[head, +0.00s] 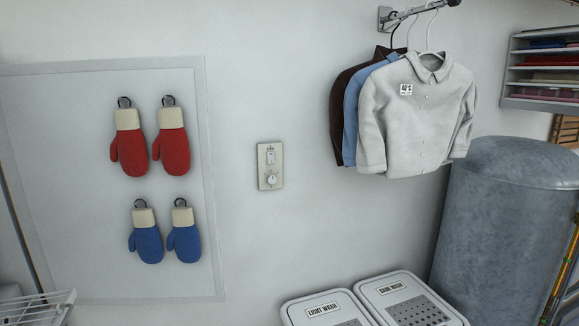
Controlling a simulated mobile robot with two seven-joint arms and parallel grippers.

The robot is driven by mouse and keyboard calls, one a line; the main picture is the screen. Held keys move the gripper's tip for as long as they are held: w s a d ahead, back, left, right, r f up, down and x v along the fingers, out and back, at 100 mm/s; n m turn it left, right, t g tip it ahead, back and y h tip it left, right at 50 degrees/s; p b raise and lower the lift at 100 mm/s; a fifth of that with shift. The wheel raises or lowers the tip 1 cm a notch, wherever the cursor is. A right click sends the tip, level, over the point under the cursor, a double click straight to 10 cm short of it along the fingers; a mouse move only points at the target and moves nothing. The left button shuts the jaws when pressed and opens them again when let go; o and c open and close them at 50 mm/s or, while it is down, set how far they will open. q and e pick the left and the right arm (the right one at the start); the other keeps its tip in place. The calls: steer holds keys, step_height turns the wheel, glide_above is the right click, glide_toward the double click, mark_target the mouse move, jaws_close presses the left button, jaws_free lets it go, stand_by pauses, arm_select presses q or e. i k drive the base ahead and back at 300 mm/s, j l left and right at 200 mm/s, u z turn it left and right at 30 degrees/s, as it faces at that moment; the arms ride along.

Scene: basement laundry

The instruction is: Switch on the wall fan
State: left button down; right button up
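A small beige wall plate (270,166) is fixed to the white wall near the middle of the head view. It has a small toggle switch (270,156) in its upper part and a round knob (271,180) in its lower part. The toggle's position is too small to tell. No fan shows in the head view. Neither of my grippers is in view.
Red mittens (171,152) and blue mittens (184,243) hang on a panel left of the plate. Shirts (420,110) hang from a wall rail at right. The wall around the plate is clear.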

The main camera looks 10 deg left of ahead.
mark_target(270, 154)
steer(key=i+l, duration=0.8)
steer(key=l, duration=0.2)
steer(key=i+l, duration=0.4)
steer(key=l+u, duration=0.05)
steer(key=l, duration=0.05)
